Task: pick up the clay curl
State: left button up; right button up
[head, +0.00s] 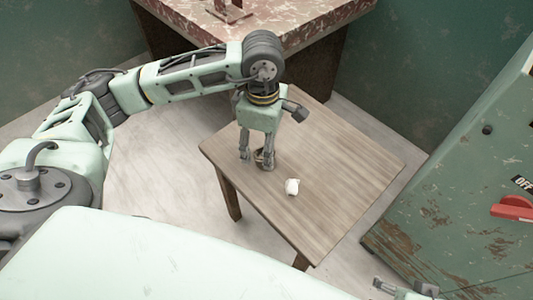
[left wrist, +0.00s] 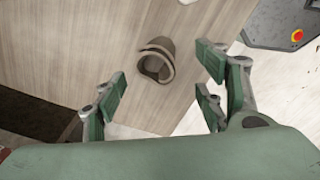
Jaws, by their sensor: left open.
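The clay curl (left wrist: 153,68) is a brown, rolled piece with a hollow middle, lying on the small wooden table (head: 340,160). In the head view the curl (head: 264,164) shows partly behind a finger of my left gripper (head: 256,161). My left gripper is open and points down over the table. In the left wrist view the curl lies ahead of the spread fingers of the gripper (left wrist: 163,83), with nothing between them. Part of my right gripper (head: 402,289) shows at the bottom edge of the head view; its jaws are not clear.
A small white lump (head: 292,187) lies on the table, nearer the front than the curl. A worn green cabinet (head: 460,190) with a red switch (head: 512,208) stands at the right. A red stone-topped table (head: 310,18) stands behind. The table's right half is bare.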

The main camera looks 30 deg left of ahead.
aim_at(255, 153)
pick_arm(q)
jog(key=f, duration=0.3)
jog(key=f+b, duration=0.1)
jog(key=shift+w+f, duration=0.3)
jog(key=shift+f, duration=0.3)
pick_arm(e)
jog(key=w+a+r+t+y, duration=0.1)
jog(key=w+a+r+t, duration=0.1)
jog(key=w, duration=0.4)
jog(key=shift+w+t, duration=0.35)
jog(key=shift+t, duration=0.35)
pick_arm(q)
jog(key=c, duration=1.3)
pick_arm(e)
jog(key=shift+r, duration=0.1)
pick_arm(q)
jog(key=shift+r, duration=0.1)
